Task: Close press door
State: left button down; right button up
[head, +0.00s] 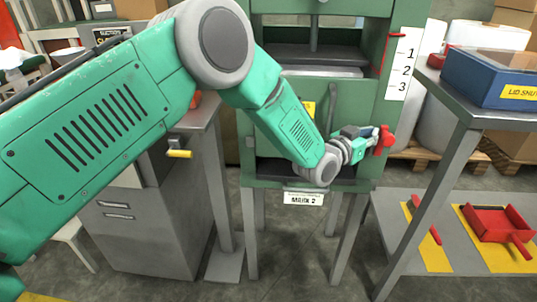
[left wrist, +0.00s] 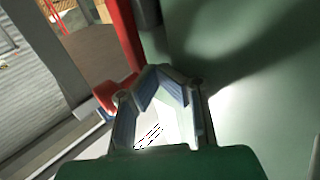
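The green press (head: 258,60) stands in the middle of the head view on grey legs, with an opening in its upper part. A green front panel (head: 352,105) lies below that opening; I cannot tell clearly how far the door is open. My left gripper (head: 372,140) is at the press's right front, close to a red handle (head: 384,138). In the left wrist view my left gripper (left wrist: 157,72) has its fingertips bent together, with nothing visible held. The red part (left wrist: 128,40) is left of the fingers, and a green surface (left wrist: 250,70) fills the right. My right gripper is out of view.
A grey table (head: 450,95) with a blue box (head: 490,78) stands at the right. Red tools (head: 500,222) lie on its lower shelf. A grey cabinet (head: 150,230) stands left of the press. My left arm covers much of the left side.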

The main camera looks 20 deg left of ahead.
pick_arm(q)
jog(key=shift+w+a+r, duration=0.1)
jog(key=shift+w+a, duration=0.05)
jog(key=shift+a, duration=0.2)
jog(key=v, duration=1.1)
jog(key=s+a+f+n+g+y+p, duration=0.15)
jog(key=s+a+f+g, duration=0.3)
jog(key=s+f, duration=0.45)
jog(key=s+a+f+n+g+y+p, duration=0.1)
jog(key=s+a+f+g+y+p, duration=0.3)
jog(key=s+f, duration=0.45)
jog(key=s+a+f+n+g+y+p, duration=0.1)
jog(key=s+a+g, duration=0.2)
jog(key=s, duration=0.9)
jog(key=s+a+f+n+g+y+p, duration=0.1)
jog(key=s+a+g, duration=0.3)
jog(key=s+a, duration=0.5)
jog(key=s+f, duration=0.1)
jog(key=s, duration=0.2)
jog(key=shift+s+y, duration=0.25)
jog(key=shift+y, duration=0.1)
jog(key=shift+w+a+f, duration=0.1)
jog(key=shift+w, duration=0.05)
